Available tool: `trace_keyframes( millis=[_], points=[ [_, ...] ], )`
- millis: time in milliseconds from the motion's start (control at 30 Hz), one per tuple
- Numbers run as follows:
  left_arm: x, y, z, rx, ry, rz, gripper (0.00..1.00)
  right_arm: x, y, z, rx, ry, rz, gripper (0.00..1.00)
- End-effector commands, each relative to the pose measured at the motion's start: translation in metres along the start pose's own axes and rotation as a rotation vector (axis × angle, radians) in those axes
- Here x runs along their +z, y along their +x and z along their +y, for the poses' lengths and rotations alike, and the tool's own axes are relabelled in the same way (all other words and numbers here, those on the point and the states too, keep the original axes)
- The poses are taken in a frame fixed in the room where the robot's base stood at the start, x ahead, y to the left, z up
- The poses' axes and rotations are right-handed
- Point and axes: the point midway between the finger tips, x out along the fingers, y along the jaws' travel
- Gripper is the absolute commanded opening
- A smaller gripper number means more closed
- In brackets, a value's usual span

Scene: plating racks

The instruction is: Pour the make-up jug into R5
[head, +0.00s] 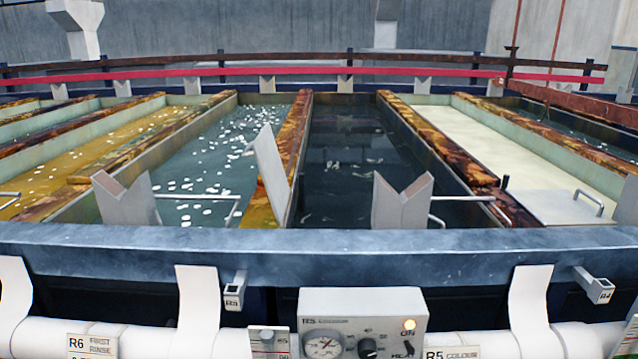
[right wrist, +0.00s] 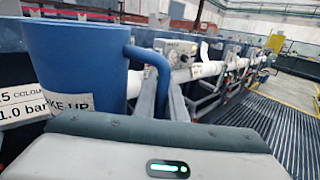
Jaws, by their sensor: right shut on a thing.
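The blue make-up jug (right wrist: 75,60) stands upright at the left of the right wrist view, its "MAKE-UP" label partly hidden by my wrist. My right gripper (right wrist: 164,88) is shut on its handle (right wrist: 152,58). The jug's contents are not visible. In the head view neither gripper nor the jug shows. The "R5 COLOUR" label (head: 452,353) and a control box marked R5 (head: 362,324) sit on the front below the tanks. The dark-liquid tank (head: 350,170) lies behind that box; it carries no readable label itself.
A blue-grey front rim (head: 320,250) runs across the tanks, with V-shaped saddles (head: 402,200) standing on it. A tilted plate (head: 268,165) stands beside the dark tank. A tank with pale floating bits (head: 205,165) is to its left. Dark ribbed floor (right wrist: 265,125) is open at right.

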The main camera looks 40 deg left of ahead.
Motion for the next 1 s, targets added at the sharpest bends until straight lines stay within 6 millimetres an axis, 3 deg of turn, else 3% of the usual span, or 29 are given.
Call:
trace_keyframes(
  millis=[633,1000],
  points=[
    [-0.001,0.000,0.000,0.000,0.000,0.001,0.29,0.000,-0.004,0.001,0.002,0.004,-0.003,0.00],
    [-0.001,0.000,0.000,0.000,0.000,0.001,0.29,-0.021,-0.048,0.002,0.005,0.014,0.000,0.00]
  ],
)
